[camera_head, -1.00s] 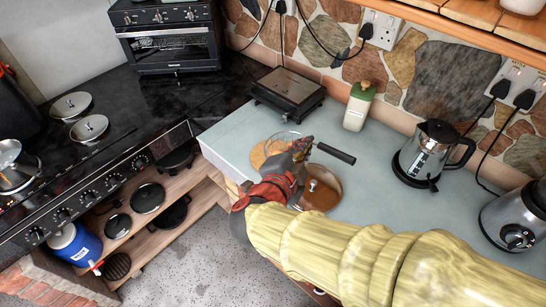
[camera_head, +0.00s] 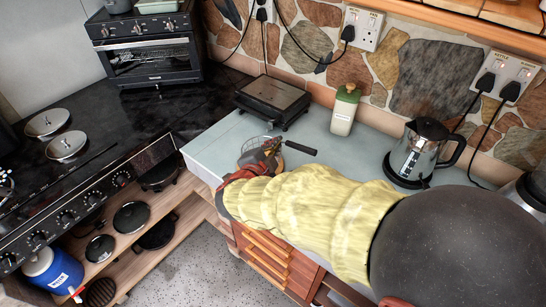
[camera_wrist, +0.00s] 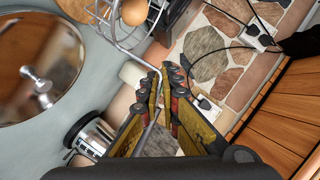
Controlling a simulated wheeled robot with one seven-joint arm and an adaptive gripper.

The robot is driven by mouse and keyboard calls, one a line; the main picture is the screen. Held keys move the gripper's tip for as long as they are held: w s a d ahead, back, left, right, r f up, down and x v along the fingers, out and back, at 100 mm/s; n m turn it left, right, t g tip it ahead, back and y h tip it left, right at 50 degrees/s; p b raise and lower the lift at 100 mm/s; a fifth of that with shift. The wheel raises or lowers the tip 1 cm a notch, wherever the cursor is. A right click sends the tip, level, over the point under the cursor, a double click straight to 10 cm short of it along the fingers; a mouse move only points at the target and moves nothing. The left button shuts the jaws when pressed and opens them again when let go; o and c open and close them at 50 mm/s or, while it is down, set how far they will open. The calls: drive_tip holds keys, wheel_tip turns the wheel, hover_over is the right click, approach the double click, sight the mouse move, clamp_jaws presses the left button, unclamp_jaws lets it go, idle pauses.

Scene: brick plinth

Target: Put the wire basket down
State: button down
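In the head view my gripper (camera_head: 266,160) is low over the counter, just in front of the basket and partly hidden by my arm. I cannot tell whether the basket's base touches the counter (camera_head: 212,148).
A black press (camera_head: 273,100), a green-capped bottle (camera_head: 344,112) and a kettle (camera_head: 420,152) stand along the back. The stove (camera_head: 95,150) is left. Some counter between bottle and kettle is bare.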

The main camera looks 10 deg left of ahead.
drive_tip(key=f, duration=0.1)
drive_tip(key=f+b, duration=0.1)
drive_tip(key=w+f+b, duration=0.1)
drive_tip(key=f, duration=0.1)
drive_tip(key=shift+w+a, duration=0.1)
drive_tip(key=shift+a, duration=0.15)
drive_tip(key=shift+f, duration=0.25)
drive_tip(key=c, duration=2.3)
unclamp_jaws()
drive_tip(key=shift+f, duration=0.1)
drive_tip(key=shift+o, duration=1.3)
drive_tip(key=p+v, duration=0.3)
drive_tip(key=v, duration=0.9)
